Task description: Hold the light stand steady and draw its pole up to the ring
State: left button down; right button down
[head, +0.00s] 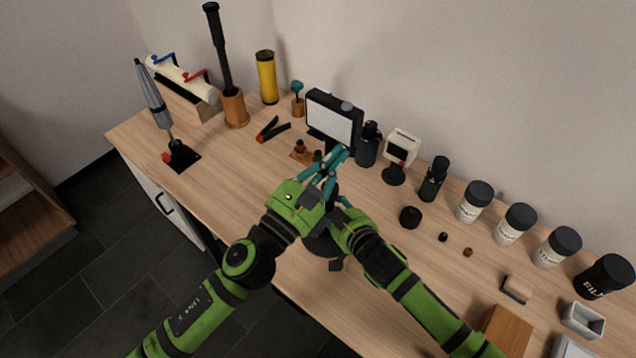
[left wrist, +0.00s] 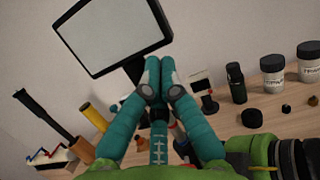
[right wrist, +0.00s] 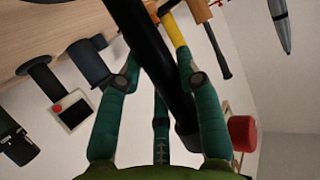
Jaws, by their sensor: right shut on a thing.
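The light stand has a black-framed lamp panel (head: 333,118) with a pale face, which fills the upper left of the left wrist view (left wrist: 115,35). Its dark base (head: 320,243) sits near the table's front edge, partly covered by my arms. My left gripper (head: 338,156) is just under the panel, with its teal fingers close together by the dark neck (left wrist: 135,70). What lies between them is unclear. My right gripper (head: 333,198) is lower and shut on the black pole (right wrist: 160,65), which runs between its fingers. I cannot make out the ring.
Behind the stand are a black bottle (head: 367,146), a small white-headed device (head: 401,149) and a dark bottle (head: 433,181). Several labelled jars (head: 474,203) line the right rear. A red-handled tool (head: 272,130) lies left. The table (head: 225,165) is clear left of my arms.

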pick_arm(q)
jog(key=s+a+f, duration=0.5)
jog(key=s+f, duration=0.1)
jog(key=s, duration=0.2)
jog(key=shift+a+f, duration=0.15)
jog(key=shift+a, duration=0.2)
jog(key=shift+w, duration=0.1)
pick_arm(e)
jog(key=c, duration=0.8)
grip_release()
jog(key=shift+o, duration=0.2)
